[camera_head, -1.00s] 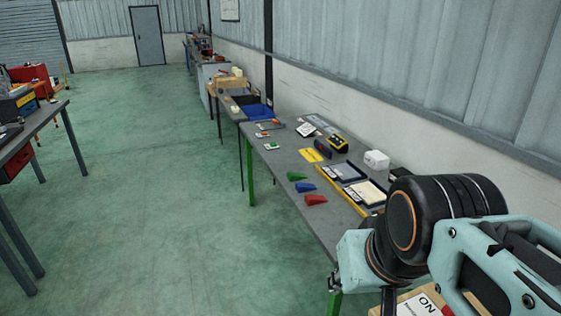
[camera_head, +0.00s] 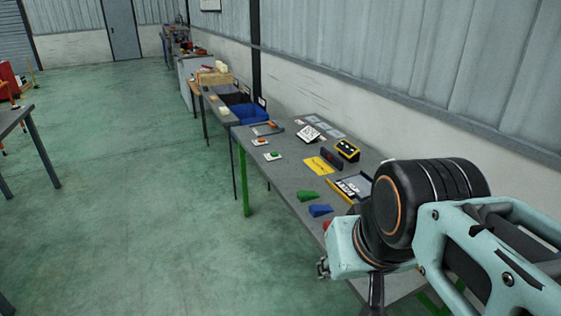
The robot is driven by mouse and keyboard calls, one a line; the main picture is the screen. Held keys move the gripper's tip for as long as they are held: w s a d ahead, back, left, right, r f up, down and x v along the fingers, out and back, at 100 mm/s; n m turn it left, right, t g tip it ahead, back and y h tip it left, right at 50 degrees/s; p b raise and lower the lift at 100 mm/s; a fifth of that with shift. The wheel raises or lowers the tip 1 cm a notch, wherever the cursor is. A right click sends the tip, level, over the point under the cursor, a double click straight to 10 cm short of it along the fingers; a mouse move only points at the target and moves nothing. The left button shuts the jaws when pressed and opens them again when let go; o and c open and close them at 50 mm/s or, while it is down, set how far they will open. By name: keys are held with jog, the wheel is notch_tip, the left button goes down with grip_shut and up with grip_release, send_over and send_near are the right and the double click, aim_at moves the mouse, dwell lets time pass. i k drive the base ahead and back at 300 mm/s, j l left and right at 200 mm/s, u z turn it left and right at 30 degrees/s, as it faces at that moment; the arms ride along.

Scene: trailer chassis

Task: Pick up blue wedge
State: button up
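The blue wedge (camera_head: 320,210) lies on the grey workbench (camera_head: 283,186), close to its front edge. A green wedge (camera_head: 307,196) lies just beyond it. A red wedge (camera_head: 326,225) lies on the near side, mostly hidden behind my arm. My arm fills the lower right of the view.
A yellow card (camera_head: 318,165), a yellow-black box (camera_head: 347,150) and a framed panel (camera_head: 355,187) lie behind the wedges. Blue bins (camera_head: 248,113) stand farther along. A wall runs behind the bench. Open green floor (camera_head: 130,180) lies to the left.

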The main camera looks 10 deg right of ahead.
aim_at(316, 209)
jog(key=i+j, duration=0.25)
jog(key=i, duration=0.15)
jog(key=i+j, duration=0.3)
jog(key=i, duration=0.15)
jog(key=z, duration=0.05)
